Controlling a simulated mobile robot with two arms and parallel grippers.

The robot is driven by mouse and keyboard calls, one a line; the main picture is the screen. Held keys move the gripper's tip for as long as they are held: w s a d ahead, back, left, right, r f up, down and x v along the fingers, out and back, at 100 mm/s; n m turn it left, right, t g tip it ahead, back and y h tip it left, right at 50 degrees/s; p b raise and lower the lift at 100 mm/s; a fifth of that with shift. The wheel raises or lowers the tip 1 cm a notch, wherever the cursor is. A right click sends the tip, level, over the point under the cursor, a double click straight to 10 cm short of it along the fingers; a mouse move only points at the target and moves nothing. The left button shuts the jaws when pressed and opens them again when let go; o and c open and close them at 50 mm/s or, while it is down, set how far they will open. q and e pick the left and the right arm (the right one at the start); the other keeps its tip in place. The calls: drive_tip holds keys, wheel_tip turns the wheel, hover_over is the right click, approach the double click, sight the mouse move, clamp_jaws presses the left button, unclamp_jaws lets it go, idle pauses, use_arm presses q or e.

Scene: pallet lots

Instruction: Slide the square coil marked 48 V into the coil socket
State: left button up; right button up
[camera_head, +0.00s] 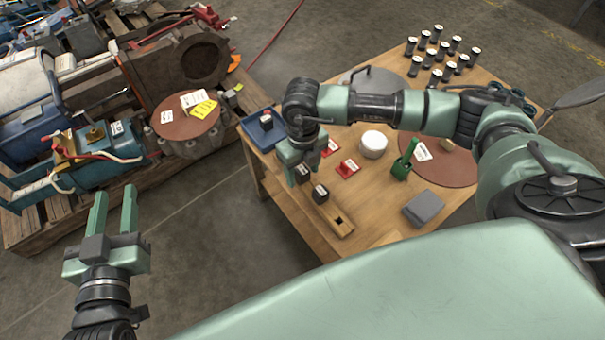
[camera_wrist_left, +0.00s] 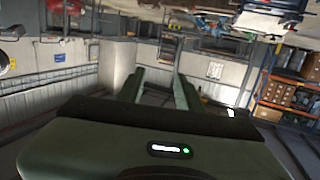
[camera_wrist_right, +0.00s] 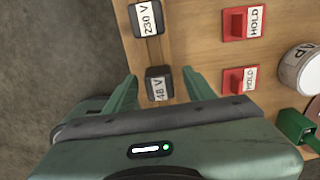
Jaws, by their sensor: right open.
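The 48 V coil (camera_wrist_right: 158,85) is a small dark square block with a white label. In the right wrist view it shows between the spread fingers of my right gripper (camera_wrist_right: 160,76), which is open; contact cannot be told. In the head view my right gripper (camera_head: 303,167) points down over the table's left edge. The 230 V coil (camera_wrist_right: 146,18) stands close by. A wooden block (camera_head: 345,232) with a dark square hole (camera_head: 339,221) lies at the table's front left; whether it is the coil socket is unclear. My left gripper (camera_head: 115,200) is open and empty over the floor.
Two red HOLD pieces (camera_wrist_right: 240,80), a white roll (camera_head: 373,145), a green piece (camera_head: 402,165) and a grey box (camera_head: 423,208) are on the table. A blue tray (camera_head: 250,135) is at its left corner. Several dark cylinders stand at the back. Loaded pallets fill the left.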

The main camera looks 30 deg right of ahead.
clamp_jaws()
